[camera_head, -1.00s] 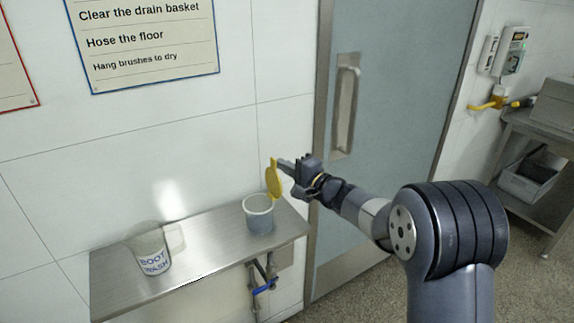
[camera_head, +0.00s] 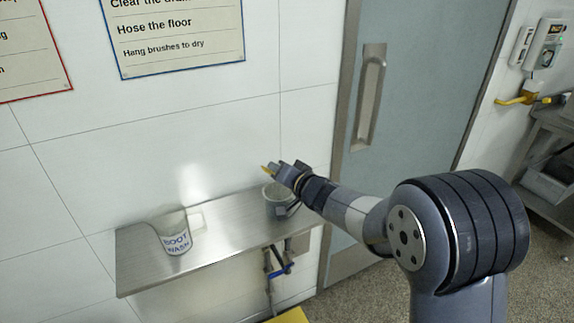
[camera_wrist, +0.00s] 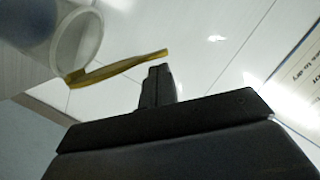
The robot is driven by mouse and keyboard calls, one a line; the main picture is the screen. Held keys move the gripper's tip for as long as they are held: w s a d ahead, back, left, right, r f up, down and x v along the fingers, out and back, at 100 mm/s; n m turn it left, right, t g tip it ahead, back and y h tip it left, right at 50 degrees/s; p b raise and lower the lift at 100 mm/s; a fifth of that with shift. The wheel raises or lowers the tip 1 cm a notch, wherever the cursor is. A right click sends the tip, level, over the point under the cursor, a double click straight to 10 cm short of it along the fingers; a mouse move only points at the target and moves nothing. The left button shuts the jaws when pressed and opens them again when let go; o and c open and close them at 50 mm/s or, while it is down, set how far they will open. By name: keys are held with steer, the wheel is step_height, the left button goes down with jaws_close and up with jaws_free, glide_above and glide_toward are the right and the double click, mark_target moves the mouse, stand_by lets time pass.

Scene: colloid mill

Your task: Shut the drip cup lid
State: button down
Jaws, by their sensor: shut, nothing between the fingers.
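The drip cup (camera_head: 277,206) is a grey cup standing near the right end of the steel shelf, partly hidden by my gripper. Its yellow lid (camera_head: 266,169) shows only as a small sliver at my fingertips, above the cup. In the wrist view the lid (camera_wrist: 120,67) is seen nearly edge-on, joined at the rim of the cup (camera_wrist: 82,40) and standing at an angle away from the mouth, so it is open. My gripper (camera_head: 273,167) is shut and empty. Its fingertips (camera_wrist: 159,72) are right beside the lid's free end; I cannot tell whether they touch.
Pipes with a blue valve handle (camera_head: 281,271) hang below. A grey door (camera_head: 400,110) is to the right. A yellow thing (camera_head: 290,315) shows at the bottom edge.

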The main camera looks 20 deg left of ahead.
steer(key=s+a+f+n+t+h+b, duration=0.1)
steer(key=f+n+b, duration=0.5)
steer(key=b, duration=0.6)
steer(key=shift+s+a+f+h, duration=0.5)
steer(key=shift+s+a+f, duration=0.15)
steer(key=shift+s+a, duration=0.6)
steer(key=shift+s+d+b, duration=0.1)
steer(key=shift+b, duration=0.2)
steer(key=s+d+r+p, duration=0.3)
steer(key=s+d+r, duration=0.3)
steer(key=d, duration=0.1)
steer(key=shift+s+d+r, duration=0.15)
steer(key=shift+d, duration=0.05)
